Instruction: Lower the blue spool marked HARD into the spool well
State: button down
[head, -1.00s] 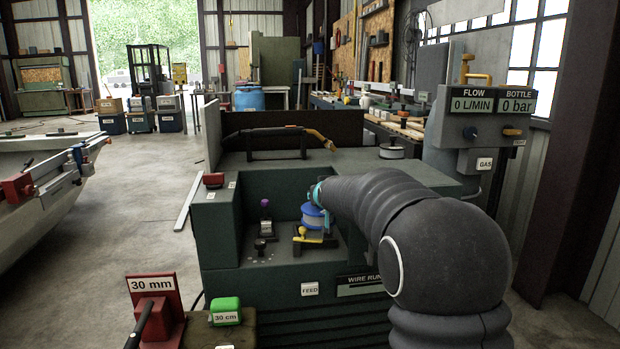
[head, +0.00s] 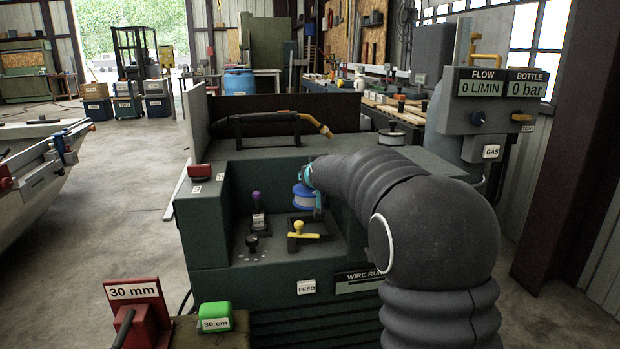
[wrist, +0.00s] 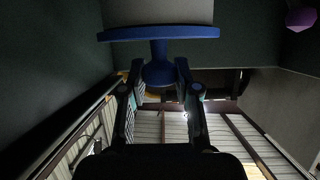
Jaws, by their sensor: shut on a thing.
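The blue spool (head: 305,197) has a pale winding between blue flanges. It hangs above the floor of the recess in the dark green machine (head: 265,282). My gripper (wrist: 161,75) is shut on the blue knob of the spool (wrist: 160,33) in the wrist view; its teal tip also shows beside the spool in the head view. The HARD marking cannot be read. A black frame with a yellow handle (head: 300,229) stands on the recess floor below the spool, with a visible gap between them. I cannot make out which part is the spool well.
A purple-topped post (head: 257,200) and a black knob (head: 252,242) stand left of the yellow handle.

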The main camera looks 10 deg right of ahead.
aim_at(310, 209)
jog(key=shift+f+b, duration=4.05)
jog(key=shift+f, duration=0.25)
jog(key=shift+f+b, duration=0.6)
jog(key=shift+b, duration=0.1)
jog(key=c, duration=0.8)
grip_release()
jog(key=o, duration=0.5)
jog(key=shift+s+f, duration=0.1)
jog(key=shift+f, duration=0.05)
jog(key=shift+r+p, duration=2.9)
jog(key=shift+r, duration=1.75)
